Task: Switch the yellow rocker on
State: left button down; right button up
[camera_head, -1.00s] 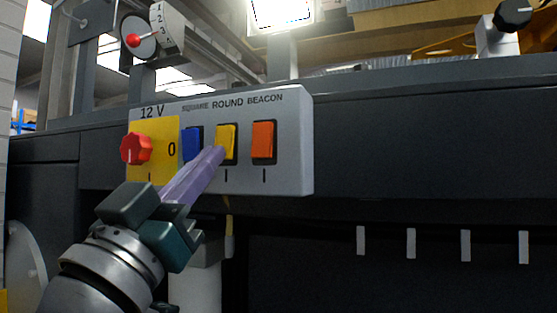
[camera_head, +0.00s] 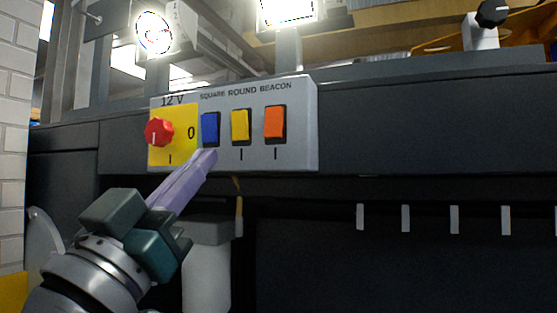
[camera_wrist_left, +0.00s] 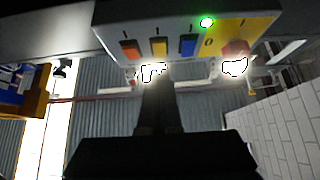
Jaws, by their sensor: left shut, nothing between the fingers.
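The yellow rocker (camera_head: 240,125) sits under the ROUND label on a grey switch box (camera_head: 305,130), between a blue rocker (camera_head: 210,128) and an orange rocker (camera_head: 275,122). Its tilt is too small to tell. My left gripper (camera_head: 208,158) is shut, with its long purple fingers pointing up right. The tips are below and left of the yellow rocker in the picture and no longer cover it. In the left wrist view the yellow rocker (camera_wrist_left: 160,47) shows upside down, above the dark gripper (camera_wrist_left: 155,85). My right gripper is not in view.
A red knob (camera_head: 159,132) sits on a yellow plate at the box's left. A round lamp (camera_head: 154,33) and a square lamp (camera_head: 287,12) above it are lit. A green light (camera_wrist_left: 207,22) glows on the box. A dark panel (camera_head: 440,120) extends right.

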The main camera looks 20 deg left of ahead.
pick_arm(q)
jog(key=s+f+b, duration=0.2)
jog(key=s+f, duration=0.1)
jog(key=f, duration=0.2)
jog(key=shift+s+a+f+b, duration=0.2)
jog(key=shift+s+b, duration=0.2)
